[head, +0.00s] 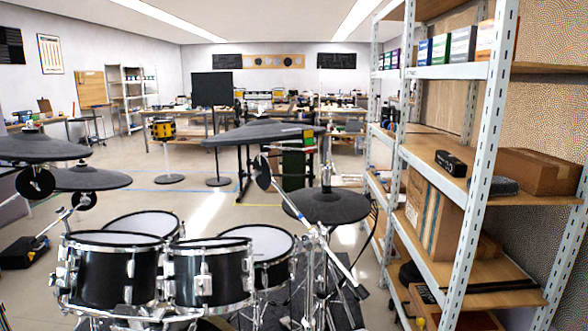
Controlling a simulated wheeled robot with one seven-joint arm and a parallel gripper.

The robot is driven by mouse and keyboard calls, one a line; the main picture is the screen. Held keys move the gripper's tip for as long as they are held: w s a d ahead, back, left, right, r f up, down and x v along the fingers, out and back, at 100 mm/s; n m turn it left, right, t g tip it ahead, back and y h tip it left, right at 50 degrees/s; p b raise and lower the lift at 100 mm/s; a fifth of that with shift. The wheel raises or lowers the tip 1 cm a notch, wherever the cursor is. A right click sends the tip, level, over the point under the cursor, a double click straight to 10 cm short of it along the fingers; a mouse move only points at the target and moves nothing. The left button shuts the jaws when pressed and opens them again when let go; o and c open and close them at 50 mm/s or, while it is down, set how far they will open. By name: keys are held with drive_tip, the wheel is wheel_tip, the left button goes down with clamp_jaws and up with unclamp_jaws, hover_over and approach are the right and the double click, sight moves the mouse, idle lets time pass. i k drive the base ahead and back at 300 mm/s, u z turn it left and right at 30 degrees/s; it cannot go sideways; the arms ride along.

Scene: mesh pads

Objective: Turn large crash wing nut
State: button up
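I cannot tell which fitting is the large crash wing nut. My gripper is not in view.
Black drums (110,272) with chrome stands fill the lower left and middle. A metal shelf (477,150) with boxes stands close on the right. A slanted stand tube (340,262) rises before it. Open floor (205,215) shows beyond the drums; workbenches stand farther back.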

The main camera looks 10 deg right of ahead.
sight(262, 112)
drive_tip(key=u, duration=2.7)
drive_tip(key=i, duration=1.25)
drive_tip(key=z, duration=2.75)
drive_tip(key=i, duration=0.5)
drive_tip(key=u, duration=0.05)
